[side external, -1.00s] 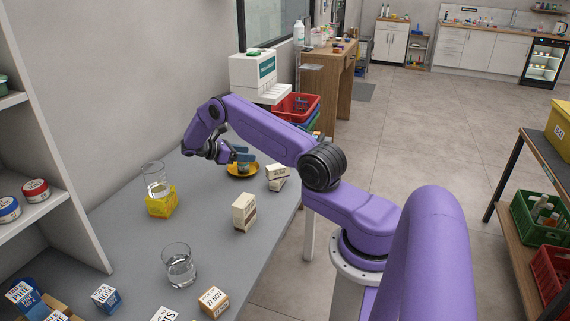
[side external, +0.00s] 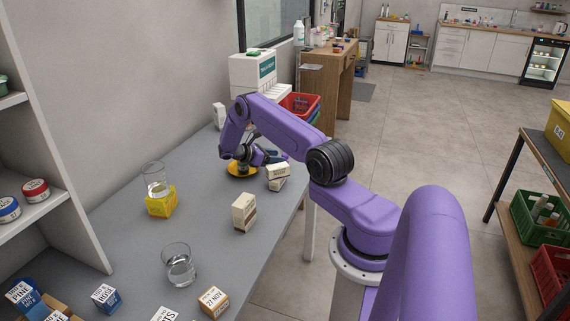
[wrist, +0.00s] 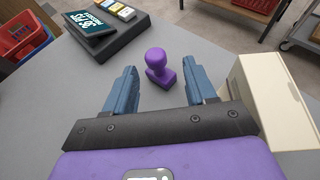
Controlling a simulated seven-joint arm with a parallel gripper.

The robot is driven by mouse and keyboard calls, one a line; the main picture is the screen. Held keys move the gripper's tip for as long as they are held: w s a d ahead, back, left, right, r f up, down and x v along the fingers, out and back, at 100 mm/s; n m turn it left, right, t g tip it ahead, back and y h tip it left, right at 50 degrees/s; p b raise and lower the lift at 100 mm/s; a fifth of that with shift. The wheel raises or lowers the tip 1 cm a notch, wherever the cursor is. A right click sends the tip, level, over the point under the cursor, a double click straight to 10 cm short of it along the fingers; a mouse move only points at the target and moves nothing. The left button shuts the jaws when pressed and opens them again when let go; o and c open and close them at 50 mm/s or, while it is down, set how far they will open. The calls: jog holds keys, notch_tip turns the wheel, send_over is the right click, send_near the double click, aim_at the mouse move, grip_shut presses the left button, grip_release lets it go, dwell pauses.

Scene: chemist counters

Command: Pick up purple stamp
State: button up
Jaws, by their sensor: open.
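The purple stamp (wrist: 160,70) stands upright on the grey counter in the wrist view, with a round knob on a rectangular base. My gripper (wrist: 161,66) is open and empty, with its two blue fingers apart. In the wrist view the stamp shows between the fingertips, clear of both; how far it lies beyond them is hard to tell. In the side view my gripper (side external: 270,155) is low over the far end of the counter, pointing right, near the yellow dish. I cannot make out the stamp there.
A pale box (wrist: 257,85) stands close beside the right finger. A dark device with a screen (wrist: 92,27) lies beyond the stamp, at the left. A yellow dish (side external: 238,174) and stacked pale boxes (side external: 278,171) are near my gripper. A glass on a yellow block (side external: 161,204) stands nearer.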

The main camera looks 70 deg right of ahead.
aim_at(283, 155)
jog(key=x, duration=0.5)
jog(key=shift+w+d+r, duration=0.15)
jog(key=shift+d+r, duration=0.05)
jog(key=shift+r, duration=0.1)
grip_shut()
jog(key=shift+r, duration=0.1)
